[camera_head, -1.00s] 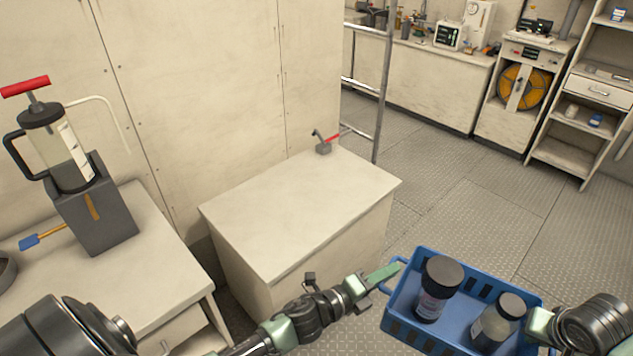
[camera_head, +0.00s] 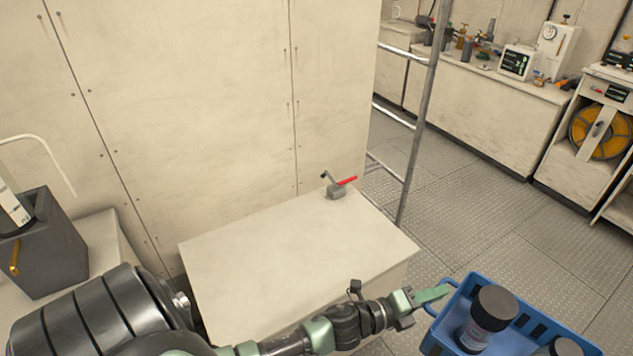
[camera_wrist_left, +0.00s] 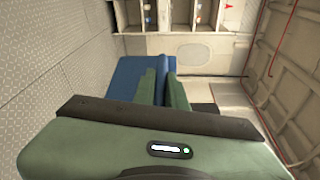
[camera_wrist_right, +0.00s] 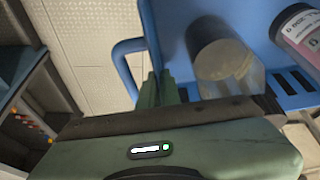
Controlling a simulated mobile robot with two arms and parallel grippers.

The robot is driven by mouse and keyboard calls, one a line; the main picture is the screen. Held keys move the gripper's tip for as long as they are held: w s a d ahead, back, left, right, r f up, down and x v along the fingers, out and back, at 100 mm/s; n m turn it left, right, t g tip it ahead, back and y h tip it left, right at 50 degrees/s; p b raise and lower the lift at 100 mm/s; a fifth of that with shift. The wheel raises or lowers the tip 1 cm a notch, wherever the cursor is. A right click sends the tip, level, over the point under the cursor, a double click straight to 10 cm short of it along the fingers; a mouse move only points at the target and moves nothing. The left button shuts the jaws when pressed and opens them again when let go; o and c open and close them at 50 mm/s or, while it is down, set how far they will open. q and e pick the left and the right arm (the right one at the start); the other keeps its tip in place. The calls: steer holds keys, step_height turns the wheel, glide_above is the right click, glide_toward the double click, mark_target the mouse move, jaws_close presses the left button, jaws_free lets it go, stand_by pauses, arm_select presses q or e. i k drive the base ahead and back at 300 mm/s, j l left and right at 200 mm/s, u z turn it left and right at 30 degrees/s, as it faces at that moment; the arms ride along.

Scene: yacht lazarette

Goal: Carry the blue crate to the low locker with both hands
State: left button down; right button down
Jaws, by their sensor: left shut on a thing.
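The blue crate (camera_head: 452,318) is at the bottom right of the head view, held off the floor and partly cut off by the frame. It holds a dark-capped jar (camera_head: 487,318) and a second capped jar (camera_head: 565,346). My left gripper (camera_head: 436,293) is shut on the crate's near-left handle; the crate also shows in the left wrist view (camera_wrist_left: 128,75). My right gripper (camera_wrist_right: 162,88) is outside the head view; in the right wrist view its fingers are together at the handle on the crate's other end. A low pale locker (camera_head: 280,262) with a flat top stands left of the crate.
A red-handled lever device (camera_head: 337,188) sits on the locker's far corner. A metal ladder (camera_head: 418,130) rises behind it. A grey box (camera_head: 45,245) stands on a counter at left. The plated floor (camera_head: 500,215) beyond the crate is clear; a workbench (camera_head: 490,100) lines the back.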

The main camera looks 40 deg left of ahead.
mark_target(287, 266)
steer(key=i+l+u, duration=0.2)
steer(key=i, duration=0.75)
steer(key=u, duration=2.35)
